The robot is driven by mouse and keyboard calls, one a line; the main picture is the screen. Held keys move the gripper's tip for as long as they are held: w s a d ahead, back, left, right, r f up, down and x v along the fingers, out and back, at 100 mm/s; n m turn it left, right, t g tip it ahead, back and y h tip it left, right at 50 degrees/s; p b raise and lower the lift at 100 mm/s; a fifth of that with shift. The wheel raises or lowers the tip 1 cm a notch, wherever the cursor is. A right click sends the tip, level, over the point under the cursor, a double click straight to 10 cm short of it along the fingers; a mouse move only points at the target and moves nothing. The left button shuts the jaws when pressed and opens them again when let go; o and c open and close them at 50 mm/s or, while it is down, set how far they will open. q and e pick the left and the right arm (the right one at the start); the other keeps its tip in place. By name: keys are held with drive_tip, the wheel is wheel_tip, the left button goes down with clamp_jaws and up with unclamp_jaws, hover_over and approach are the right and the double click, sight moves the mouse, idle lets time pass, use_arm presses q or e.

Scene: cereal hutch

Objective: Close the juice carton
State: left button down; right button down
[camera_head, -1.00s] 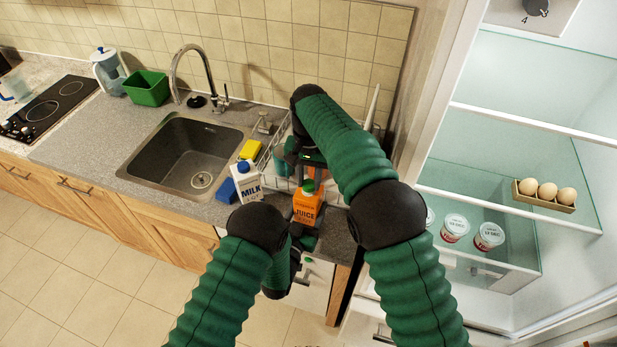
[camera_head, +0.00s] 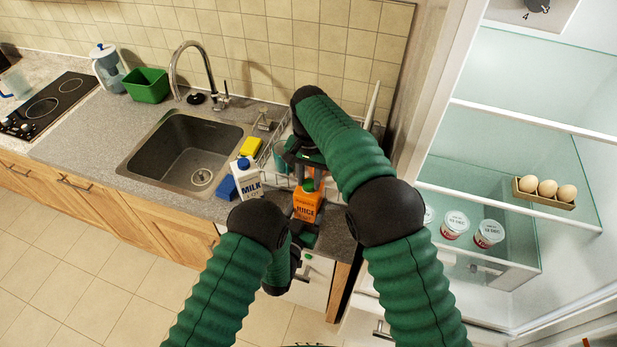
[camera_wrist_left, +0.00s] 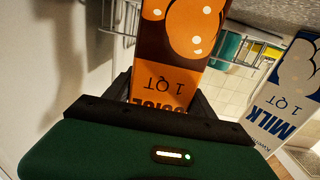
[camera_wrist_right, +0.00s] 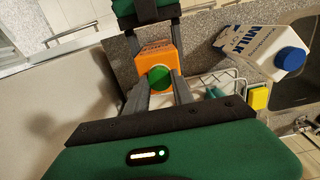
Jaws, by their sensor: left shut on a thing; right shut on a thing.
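The orange juice carton (camera_head: 307,207) is upright near the front edge of the counter. A green cap (camera_wrist_right: 159,78) sits on its top; the cap also shows in the head view (camera_head: 308,185). My right gripper (camera_wrist_right: 160,88) comes from above and is shut on the green cap. The spout under the cap is hidden, so I cannot tell how tightly the cap sits.
A wire dish rack (camera_head: 283,160) stands close behind. The sink (camera_head: 187,150) is farther left; the open fridge (camera_head: 500,180) is right.

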drive_tip(key=m, duration=0.5)
drive_tip(key=shift+s, duration=0.1)
drive_tip(key=m, duration=0.3)
drive_tip(key=shift+m, duration=0.4)
drive_tip(key=m, duration=0.5)
drive_tip(key=shift+s+a+m, duration=0.1)
drive_tip(key=shift+m, duration=0.2)
drive_tip(key=m, duration=0.3)
drive_tip(key=shift+m, duration=0.4)
drive_tip(key=shift+a, duration=0.1)
drive_tip(key=c, duration=1.1)
unclamp_jaws()
